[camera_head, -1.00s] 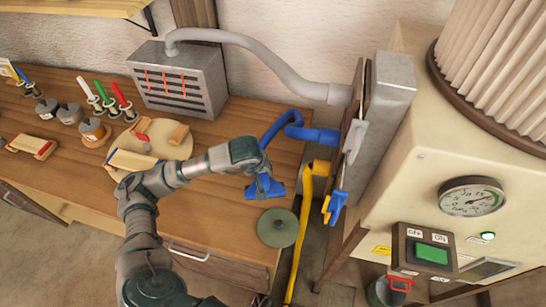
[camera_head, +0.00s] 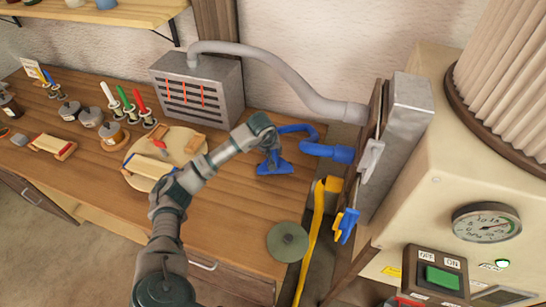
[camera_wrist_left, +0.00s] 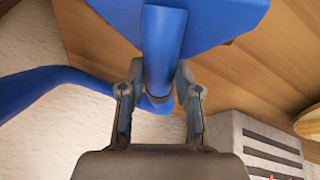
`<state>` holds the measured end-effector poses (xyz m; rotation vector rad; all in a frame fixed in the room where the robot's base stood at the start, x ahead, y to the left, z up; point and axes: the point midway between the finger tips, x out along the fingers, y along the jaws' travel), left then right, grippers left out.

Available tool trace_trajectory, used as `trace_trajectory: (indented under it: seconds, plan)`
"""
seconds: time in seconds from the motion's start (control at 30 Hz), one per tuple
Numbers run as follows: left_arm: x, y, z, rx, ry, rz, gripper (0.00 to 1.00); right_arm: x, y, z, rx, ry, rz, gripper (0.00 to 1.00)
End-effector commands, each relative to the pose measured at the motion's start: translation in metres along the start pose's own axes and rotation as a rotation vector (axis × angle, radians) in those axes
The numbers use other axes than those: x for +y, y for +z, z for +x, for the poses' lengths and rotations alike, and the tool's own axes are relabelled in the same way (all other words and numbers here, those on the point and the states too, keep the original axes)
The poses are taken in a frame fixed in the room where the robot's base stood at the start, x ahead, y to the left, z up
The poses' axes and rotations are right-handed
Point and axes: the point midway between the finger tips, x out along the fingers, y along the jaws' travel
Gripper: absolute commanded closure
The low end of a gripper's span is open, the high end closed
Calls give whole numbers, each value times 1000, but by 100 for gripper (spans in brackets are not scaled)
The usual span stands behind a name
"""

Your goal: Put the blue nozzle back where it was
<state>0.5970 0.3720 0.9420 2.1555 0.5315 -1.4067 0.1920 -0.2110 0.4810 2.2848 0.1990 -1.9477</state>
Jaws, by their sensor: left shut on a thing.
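The blue nozzle (camera_head: 274,168) has a wide flat head and hangs from a blue hose (camera_head: 331,152) that runs to the grey upright unit on the right. My left gripper (camera_head: 268,153) is shut on the nozzle's tube, over the right part of the wooden table. In the left wrist view, the fingers of my left gripper (camera_wrist_left: 159,95) stand on both sides of the tube of the nozzle (camera_wrist_left: 163,45); its wide head is at the top. Whether the nozzle touches the table I cannot tell. My right gripper is not in view.
A green-grey disc (camera_head: 288,242) lies at the table's right front. A yellow strip (camera_head: 312,240) runs down past the right edge. A blue and yellow clamp-like piece (camera_head: 345,225) is on the upright unit (camera_head: 405,130). A vented grey box (camera_head: 222,100) stands behind; a round board (camera_head: 185,142) lies left.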

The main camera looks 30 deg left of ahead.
Motion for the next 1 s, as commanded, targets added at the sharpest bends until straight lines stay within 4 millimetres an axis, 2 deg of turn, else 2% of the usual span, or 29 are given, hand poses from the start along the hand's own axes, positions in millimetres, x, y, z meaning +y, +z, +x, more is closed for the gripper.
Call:
trace_trajectory:
  seconds: [0.2,0.5,0.53,0.6,0.9,1.0]
  plan:
    - [-6,11,28,-3,-1,-1,95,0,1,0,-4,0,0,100]
    - [-7,12,30,0,0,0,95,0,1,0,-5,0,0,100]
    - [-7,12,30,-1,0,0,60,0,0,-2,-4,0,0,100]
    - [-7,12,30,-1,0,0,43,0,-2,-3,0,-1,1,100]
    - [-7,12,30,-1,0,0,42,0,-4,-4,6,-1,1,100]
    - [-7,10,24,1,0,0,42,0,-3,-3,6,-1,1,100]
